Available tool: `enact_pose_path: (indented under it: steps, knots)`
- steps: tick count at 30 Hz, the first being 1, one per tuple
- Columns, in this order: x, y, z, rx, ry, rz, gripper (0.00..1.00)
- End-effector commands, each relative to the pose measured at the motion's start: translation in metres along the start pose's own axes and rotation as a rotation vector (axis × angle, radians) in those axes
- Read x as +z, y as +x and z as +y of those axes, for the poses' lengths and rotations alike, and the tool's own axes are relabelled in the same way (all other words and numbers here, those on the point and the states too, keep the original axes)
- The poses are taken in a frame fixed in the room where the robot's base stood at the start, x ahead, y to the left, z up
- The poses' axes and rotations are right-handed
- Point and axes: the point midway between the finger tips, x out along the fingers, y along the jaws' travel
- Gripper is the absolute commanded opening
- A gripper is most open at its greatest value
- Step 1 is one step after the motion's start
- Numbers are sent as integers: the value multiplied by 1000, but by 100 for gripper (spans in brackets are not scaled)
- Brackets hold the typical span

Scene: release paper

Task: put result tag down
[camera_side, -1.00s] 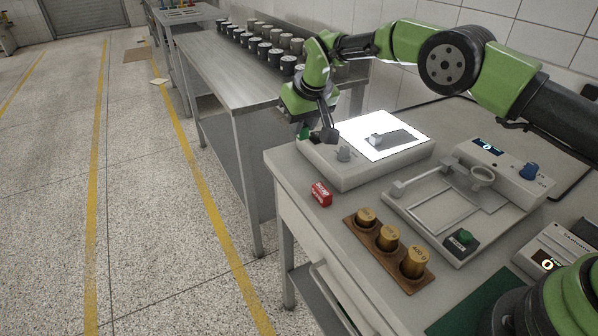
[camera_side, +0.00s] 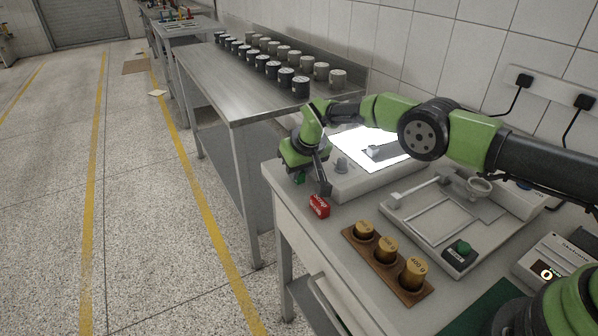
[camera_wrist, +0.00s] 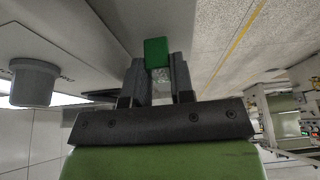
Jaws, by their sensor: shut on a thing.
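A green result tag (camera_wrist: 156,52) is between the fingers of my gripper (camera_wrist: 158,75) in the wrist view. It also shows as a small green patch (camera_side: 299,178) in the side view, partly hidden by the gripper. My gripper (camera_side: 311,184) is shut on the tag, low at the table's left edge, in front of the light box. I cannot tell whether the tag touches the table. A red tag with white lettering (camera_side: 319,206) stands on the table just in front of my gripper.
A wooden block with brass weights (camera_side: 387,262) and a white balance-like device (camera_side: 440,215) are nearer. Open floor lies left.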

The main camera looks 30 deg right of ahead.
Motion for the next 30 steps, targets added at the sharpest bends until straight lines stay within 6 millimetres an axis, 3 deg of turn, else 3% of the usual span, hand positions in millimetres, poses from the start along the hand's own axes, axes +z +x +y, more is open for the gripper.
enact_pose_path:
  steps: [15,16,19,30]
  knots:
    - [6,14,0,0,1,0,0]
    - [6,14,0,0,1,0,27]
    - [6,13,0,0,1,-1,48]
    - [6,12,0,0,0,-1,48]
